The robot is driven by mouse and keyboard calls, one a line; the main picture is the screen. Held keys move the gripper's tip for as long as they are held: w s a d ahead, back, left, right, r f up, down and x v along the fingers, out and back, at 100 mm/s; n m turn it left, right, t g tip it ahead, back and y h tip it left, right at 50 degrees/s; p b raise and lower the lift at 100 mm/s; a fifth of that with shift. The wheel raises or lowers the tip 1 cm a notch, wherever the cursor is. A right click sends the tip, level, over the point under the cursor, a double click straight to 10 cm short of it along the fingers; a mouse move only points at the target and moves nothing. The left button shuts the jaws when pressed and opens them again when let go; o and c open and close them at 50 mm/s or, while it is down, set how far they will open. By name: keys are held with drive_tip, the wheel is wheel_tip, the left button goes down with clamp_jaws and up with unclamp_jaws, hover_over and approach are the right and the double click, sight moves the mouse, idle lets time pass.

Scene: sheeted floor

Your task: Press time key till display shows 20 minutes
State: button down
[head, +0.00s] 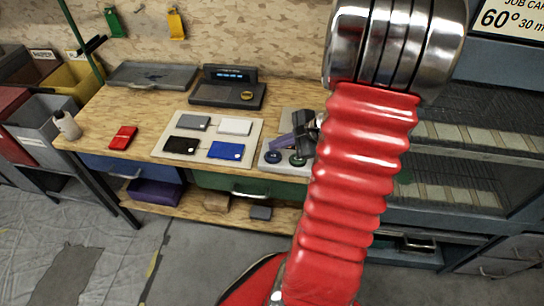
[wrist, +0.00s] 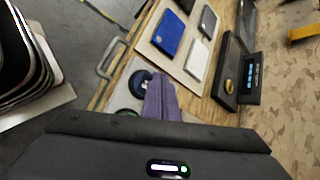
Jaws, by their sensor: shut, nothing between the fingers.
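A dark device (head: 228,92) with a small blue-lit display (head: 230,74) stands at the back of the wooden bench. The digits are too small to read. A yellow ring-shaped thing lies on it. The device also shows at the right of the wrist view (wrist: 228,80). I cannot make out a time key in either view. My gripper (head: 270,146) is partly hidden behind my red arm, above the bench's front right part. Its purple fingers (wrist: 159,80) are shut and empty, apart from the device, over a grey plate with round blue and green parts.
A pale board (head: 207,138) carries grey, white, black and blue flat boxes. A red box (head: 123,137), a white bottle (head: 67,125) and a grey tray (head: 152,75) are on the left. A shelved cabinet (head: 455,150) stands right, under a card (head: 510,18) reading 60° and 30.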

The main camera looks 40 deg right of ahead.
sight(268, 153)
drive_tip(key=shift+f, duration=0.75)
drive_tip(key=shift+f, duration=0.75)
idle(2.2)
drive_tip(key=shift+r, duration=0.15)
idle(0.3)
drive_tip(key=shift+r, duration=0.65)
drive_tip(key=shift+r, duration=0.15)
drive_tip(key=shift+r, duration=2.35)
